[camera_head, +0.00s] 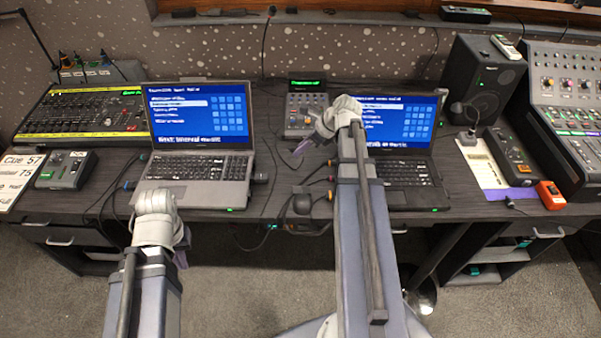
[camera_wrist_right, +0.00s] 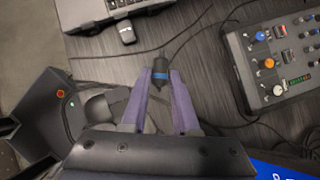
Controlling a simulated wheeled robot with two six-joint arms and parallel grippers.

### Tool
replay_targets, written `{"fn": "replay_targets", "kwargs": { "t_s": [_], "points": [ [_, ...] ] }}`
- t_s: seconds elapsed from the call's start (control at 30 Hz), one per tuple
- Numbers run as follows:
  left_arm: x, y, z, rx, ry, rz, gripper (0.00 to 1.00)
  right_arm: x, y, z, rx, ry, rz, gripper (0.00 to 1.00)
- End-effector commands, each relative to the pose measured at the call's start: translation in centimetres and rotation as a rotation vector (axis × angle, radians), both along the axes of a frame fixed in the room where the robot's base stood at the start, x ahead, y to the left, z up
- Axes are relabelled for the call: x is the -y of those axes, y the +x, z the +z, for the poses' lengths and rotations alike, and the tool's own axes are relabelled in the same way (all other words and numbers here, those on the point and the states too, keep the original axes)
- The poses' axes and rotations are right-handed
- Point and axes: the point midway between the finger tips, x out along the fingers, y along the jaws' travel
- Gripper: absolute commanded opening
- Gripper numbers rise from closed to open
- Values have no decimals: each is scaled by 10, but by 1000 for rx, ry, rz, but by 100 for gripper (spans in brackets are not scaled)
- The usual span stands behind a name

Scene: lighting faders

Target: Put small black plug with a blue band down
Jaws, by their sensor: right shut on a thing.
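The small black plug with a blue band (camera_wrist_right: 160,70) shows in the right wrist view, between the purple fingertips of my right gripper (camera_wrist_right: 158,78). The gripper is shut on it, over the dark wooden desk (camera_wrist_right: 205,20). A thin dark cable runs up from the plug's end. In the head view my right gripper (camera_head: 296,155) is between the two laptops, just in front of the small mixer; the plug is too small to make out there. My left gripper (camera_head: 181,256) is low on the left, in front of the desk edge, its fingers mostly hidden behind my wrist.
The left laptop (camera_head: 190,168) and right laptop (camera_head: 405,172) stand open on either side. The small mixer (camera_head: 300,110) is behind my right gripper; its knobs (camera_wrist_right: 270,64) show in the wrist view. Loose cables cross the desk. A black dongle (camera_wrist_right: 127,33) sticks out beside the left laptop.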

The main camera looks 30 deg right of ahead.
Motion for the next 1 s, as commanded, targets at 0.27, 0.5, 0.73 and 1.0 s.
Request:
{"fn": "replay_targets", "kwargs": {
  "t_s": [0.27,0.5,0.73,1.0],
  "points": [
    [0,0,-43,0,0,0,0,0,0,-43,0,0,0,0],
    [0,0,-62,0,0,-1,0,0,0,-62,0,0,0,0],
    [0,0,-68,0,0,-1,0,0,0,-68,0,0,0,0],
    [0,0,-99,0,0,-1,0,0,0,-99,0,0,0,0]
  ]
}}
